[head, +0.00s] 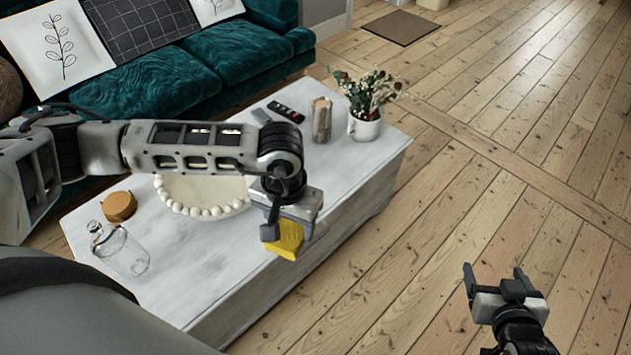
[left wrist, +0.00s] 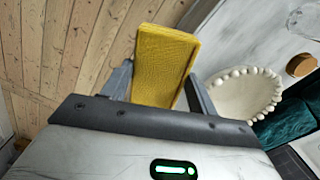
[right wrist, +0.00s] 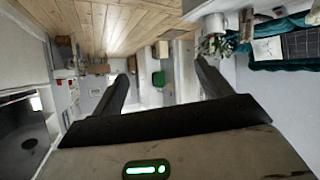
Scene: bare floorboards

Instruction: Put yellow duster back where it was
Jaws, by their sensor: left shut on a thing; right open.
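The yellow duster (head: 288,240) is a small yellow block-like cloth held by my left gripper (head: 284,222) near the front edge of the white coffee table (head: 240,262). In the left wrist view the duster (left wrist: 165,65) sits between the two fingers of the left gripper (left wrist: 158,85), with floorboards and the table edge beyond it. From the head view I cannot tell its exact height over the table. My right gripper (head: 498,282) is open and empty over the floor at the right; its spread fingers (right wrist: 165,85) also show in the right wrist view.
On the table are a beaded cream bowl (head: 185,209), a glass bottle (head: 125,252), an orange-brown round object (head: 119,206), a candle holder (head: 321,120), a remote (head: 286,112) and a plant in a white pot (head: 364,127). A teal sofa (head: 235,50) stands behind. The floor to the right is clear.

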